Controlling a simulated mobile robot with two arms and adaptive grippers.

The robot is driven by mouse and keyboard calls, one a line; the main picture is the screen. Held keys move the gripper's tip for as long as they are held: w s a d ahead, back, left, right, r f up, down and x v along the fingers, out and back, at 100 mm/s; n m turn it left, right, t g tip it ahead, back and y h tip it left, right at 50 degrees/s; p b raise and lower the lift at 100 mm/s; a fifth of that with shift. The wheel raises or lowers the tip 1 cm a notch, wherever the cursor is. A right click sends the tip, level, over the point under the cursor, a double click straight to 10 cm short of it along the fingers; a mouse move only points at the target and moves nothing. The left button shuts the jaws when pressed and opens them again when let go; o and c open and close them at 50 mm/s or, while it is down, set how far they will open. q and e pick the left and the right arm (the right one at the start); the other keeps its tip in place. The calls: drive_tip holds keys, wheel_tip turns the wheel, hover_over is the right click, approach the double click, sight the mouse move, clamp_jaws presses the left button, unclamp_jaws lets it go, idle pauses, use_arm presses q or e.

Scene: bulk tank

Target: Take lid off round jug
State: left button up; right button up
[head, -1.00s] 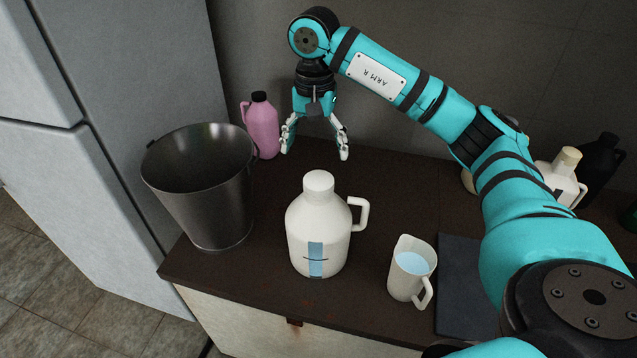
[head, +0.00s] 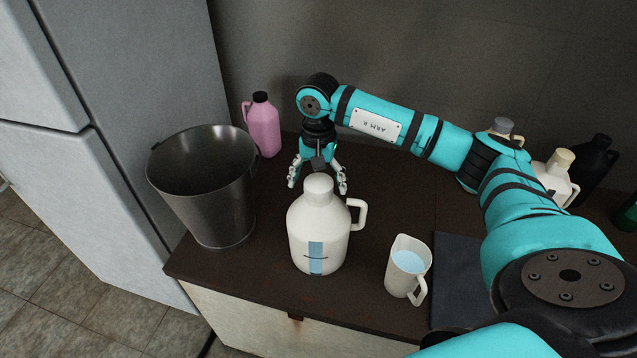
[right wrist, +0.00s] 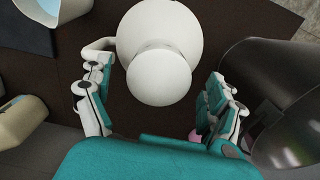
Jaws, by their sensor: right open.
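The round jug (head: 319,235) is white with a side handle and a blue stripe, and stands upright on the dark counter. Its white lid (head: 319,184) sits on the neck. In the right wrist view the lid (right wrist: 159,76) is at the middle, in front of the jug body (right wrist: 160,25). My right gripper (head: 318,187) is open and empty, its fingers behind and either side of the lid in the head view. In the right wrist view the open fingers (right wrist: 155,108) flank the lid without visible contact. My left gripper is not in view.
A metal bucket (head: 213,205) stands left of the jug. A pitcher of bluish liquid (head: 407,275) stands to its right, beside a dark mat (head: 455,290). A pink bottle (head: 262,127) is at the back left. Several bottles stand at the back right.

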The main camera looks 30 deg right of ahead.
drive_tip(key=c, duration=0.9)
drive_tip(key=shift+r, duration=0.1)
